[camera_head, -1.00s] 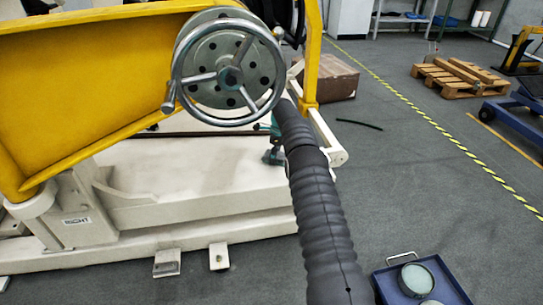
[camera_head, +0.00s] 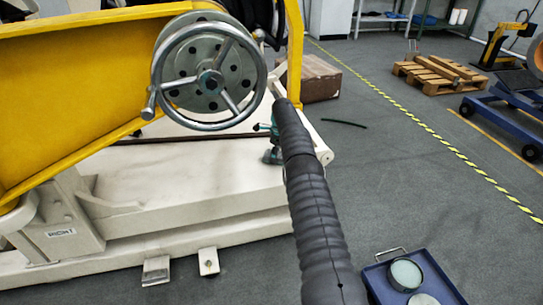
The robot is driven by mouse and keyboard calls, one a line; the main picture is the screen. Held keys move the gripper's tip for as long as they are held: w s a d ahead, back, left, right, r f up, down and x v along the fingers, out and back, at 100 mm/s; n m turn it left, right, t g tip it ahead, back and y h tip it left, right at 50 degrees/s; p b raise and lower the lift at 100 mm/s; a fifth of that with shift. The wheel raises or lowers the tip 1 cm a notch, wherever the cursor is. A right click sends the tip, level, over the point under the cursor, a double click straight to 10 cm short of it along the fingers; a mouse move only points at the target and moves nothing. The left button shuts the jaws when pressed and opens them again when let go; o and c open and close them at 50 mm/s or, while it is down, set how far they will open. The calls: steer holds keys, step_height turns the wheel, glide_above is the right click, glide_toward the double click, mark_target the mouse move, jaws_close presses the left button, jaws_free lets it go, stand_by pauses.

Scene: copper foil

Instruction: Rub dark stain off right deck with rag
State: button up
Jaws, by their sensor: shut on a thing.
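The right deck (camera_head: 205,181) is a long off-white ledge below the yellow frame, with a "RIGHT" label (camera_head: 61,233) on the support at its left end. A faint greyish smudge (camera_head: 122,183) shows on its left part; I cannot tell its exact outline. My gripper (camera_head: 272,154) is at the deck's right end, low over or touching its top, partly hidden by my dark ribbed arm. It is shut on a small bundle that I take for the rag; its teal and grey shapes are too small to part clearly.
A metal handwheel (camera_head: 208,74) hangs above the deck, close to my arm. The yellow frame (camera_head: 75,85) covers the upper left. A blue tray (camera_head: 440,280) with round tins stands at lower right. A cardboard box (camera_head: 318,80) lies behind. The grey floor to the right is mostly clear.

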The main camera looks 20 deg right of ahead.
steer(key=shift+r, duration=3.05)
steer(key=shift+s, duration=0.1)
